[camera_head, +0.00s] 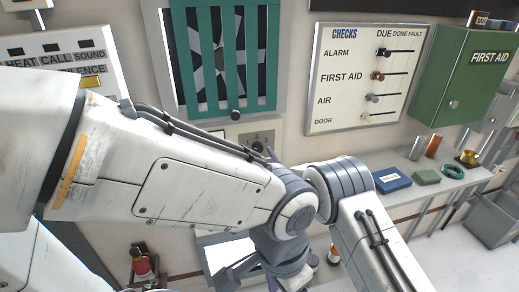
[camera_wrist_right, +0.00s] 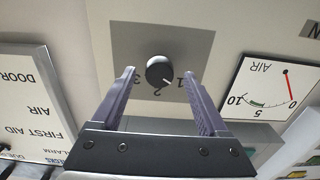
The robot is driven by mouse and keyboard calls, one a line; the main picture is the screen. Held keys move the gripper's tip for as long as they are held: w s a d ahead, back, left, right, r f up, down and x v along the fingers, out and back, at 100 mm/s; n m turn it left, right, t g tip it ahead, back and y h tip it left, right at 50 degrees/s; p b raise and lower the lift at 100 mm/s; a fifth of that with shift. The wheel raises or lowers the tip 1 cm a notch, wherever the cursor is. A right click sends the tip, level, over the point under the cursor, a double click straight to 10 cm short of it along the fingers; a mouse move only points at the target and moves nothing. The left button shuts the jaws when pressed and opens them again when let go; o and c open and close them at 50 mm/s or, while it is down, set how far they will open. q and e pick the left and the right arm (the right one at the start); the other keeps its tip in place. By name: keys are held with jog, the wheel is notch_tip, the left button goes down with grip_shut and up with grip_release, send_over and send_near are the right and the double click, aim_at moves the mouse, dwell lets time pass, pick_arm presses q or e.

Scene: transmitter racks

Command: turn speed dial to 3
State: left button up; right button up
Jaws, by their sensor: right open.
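The speed dial (camera_wrist_right: 159,70) is a round black knob with a white pointer line, on a grey plate (camera_wrist_right: 130,40) marked 1, 2 and 3. The right wrist view shows it upside down. The pointer lies between 2 and 1. My right gripper (camera_wrist_right: 159,74) is open, with one finger on each side of the knob and gaps visible between. In the head view the plate (camera_head: 246,137) shows under the fan window, partly covered by my arm. A purple fingertip shows just beside it. I do not see my left gripper.
An air gauge (camera_wrist_right: 273,90) and a checks board (camera_wrist_right: 30,105) flank the plate in the wrist view. The head view shows a fan window (camera_head: 187,60), a green first aid box (camera_head: 455,85) and a shelf with several small items (camera_head: 392,180).

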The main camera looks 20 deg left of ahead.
jog(key=shift+w+a, duration=0.3)
jog(key=shift+w, duration=0.15)
jog(key=shift+c, duration=0.3)
grip_shut()
jog(key=shift+f+m+b, duration=0.2)
jog(key=shift+m+b, duration=0.1)
jog(key=shift+b, duration=0.45)
jog(key=m+b, duration=1)
jog(key=b, duration=0.7)
jog(key=shift+f, duration=0.15)
jog(key=m+b, duration=0.3)
jog(key=b, duration=0.1)
jog(key=m+b, duration=0.4)
jog(key=b, duration=0.1)
jog(key=m+b, duration=0.3)
jog(key=b, duration=0.2)
jog(key=shift+r+m, duration=0.25)
jog(key=shift+m, duration=0.15)
jog(key=shift+r+m+b, duration=0.25)
jog(key=shift+m+b, duration=1.05)
jog(key=shift+b, duration=0.3)
